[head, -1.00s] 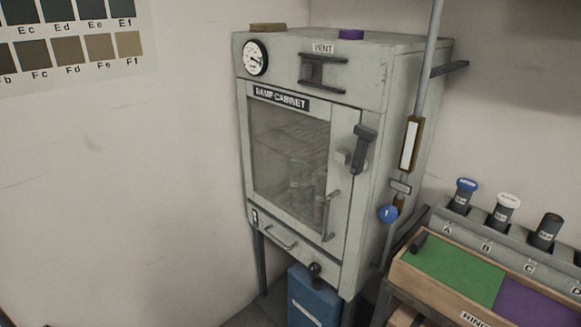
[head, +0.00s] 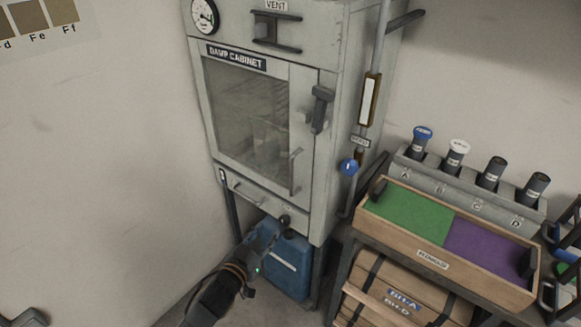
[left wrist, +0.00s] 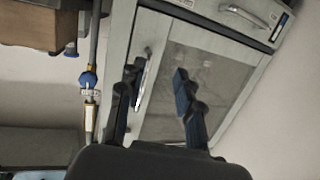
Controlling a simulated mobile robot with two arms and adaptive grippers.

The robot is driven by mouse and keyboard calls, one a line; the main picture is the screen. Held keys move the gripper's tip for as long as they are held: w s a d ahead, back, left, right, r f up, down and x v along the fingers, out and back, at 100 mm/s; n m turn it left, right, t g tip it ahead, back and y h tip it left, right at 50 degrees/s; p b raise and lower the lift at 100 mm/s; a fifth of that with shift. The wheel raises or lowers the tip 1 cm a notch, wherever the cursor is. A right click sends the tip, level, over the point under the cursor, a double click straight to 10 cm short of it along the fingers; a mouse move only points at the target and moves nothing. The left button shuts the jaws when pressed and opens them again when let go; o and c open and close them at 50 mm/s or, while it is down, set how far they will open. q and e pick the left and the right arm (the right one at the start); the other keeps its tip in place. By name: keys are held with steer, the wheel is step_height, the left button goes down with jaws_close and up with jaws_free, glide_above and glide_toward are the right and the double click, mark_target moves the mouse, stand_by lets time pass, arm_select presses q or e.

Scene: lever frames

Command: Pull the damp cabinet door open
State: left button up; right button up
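The grey damp cabinet (head: 318,190) stands against the wall, its windowed door (head: 245,105) shut. A vertical bar handle (head: 296,172) is on the door's lower right, and a dark latch lever (head: 320,110) is higher up on the right. My left gripper (head: 268,234) is in front of and below the door in the head view. In the left wrist view its fingers (left wrist: 158,72) are apart and empty. The door handle (left wrist: 143,82) shows beyond them, near the left finger; contact is not evident. I cannot make out my right gripper.
A bench with a wooden tray (head: 390,232) and capped containers stands at right. A blue container (head: 290,268) is below the cabinet. The left floor is clear.

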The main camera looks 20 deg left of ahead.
arm_select(q)
steer(key=t, duration=0.2)
glide_toward(291, 177)
steer(key=s, duration=0.3)
steer(key=shift+h, duration=0.4)
steer(key=w, duration=0.4)
steer(key=w+p, duration=0.1)
steer(key=w, duration=0.4)
steer(key=w+d, duration=0.1)
steer(key=w, duration=0.3)
steer(key=shift+w+p, duration=0.3)
steer(key=shift+w, duration=0.05)
jaws_close()
